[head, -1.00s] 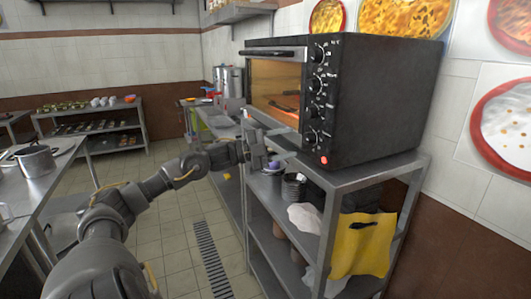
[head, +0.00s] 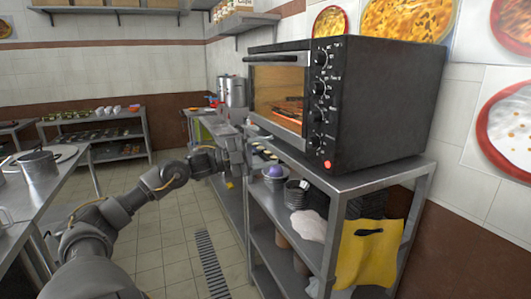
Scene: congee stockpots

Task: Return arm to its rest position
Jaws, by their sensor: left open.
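My left arm comes in from the lower left and reaches forward over the floor. Its gripper (head: 241,157) is in front of the steel shelf unit (head: 335,190), below and left of the oven. The jaws are open and I see nothing held in them; the fingertips are small and hard to make out. The black oven (head: 375,105) stands on the shelf unit with a lit, orange interior behind its glass. My right gripper is not in view.
Steel stockpots (head: 234,92) stand on the far counter. A pot (head: 39,170) stands on the left table. Bowls, a white cloth (head: 308,226) and a yellow cloth (head: 368,254) crowd the shelf unit. The tiled floor (head: 165,235) between is clear.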

